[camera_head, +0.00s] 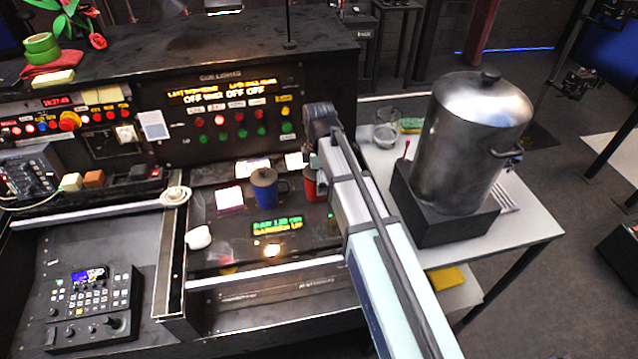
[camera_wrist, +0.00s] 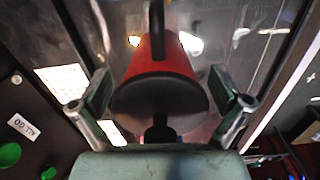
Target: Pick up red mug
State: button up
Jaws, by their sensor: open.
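The red mug (camera_head: 310,185) stands on the dark console shelf, to the right of a blue mug, and is partly hidden by my arm in the head view. In the wrist view the red mug (camera_wrist: 172,68) lies between my fingers, with its dark top facing the camera and its handle pointing away, toward the top of the picture. My gripper (camera_wrist: 168,108) is open, with one finger on each side of the mug and a visible gap at each. In the head view my gripper (camera_head: 315,165) is right at the mug, mostly hidden by the arm.
A blue mug (camera_head: 264,187) with a brown lid stands close on the left. A white cup (camera_head: 198,237) lies further left. The button panel (camera_head: 235,120) rises just behind. A large metal urn (camera_head: 470,140) stands on the white table (camera_head: 530,235) at right.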

jog(key=shift+f, duration=0.1)
jog(key=shift+c, duration=0.4)
jog(key=c, duration=1.3)
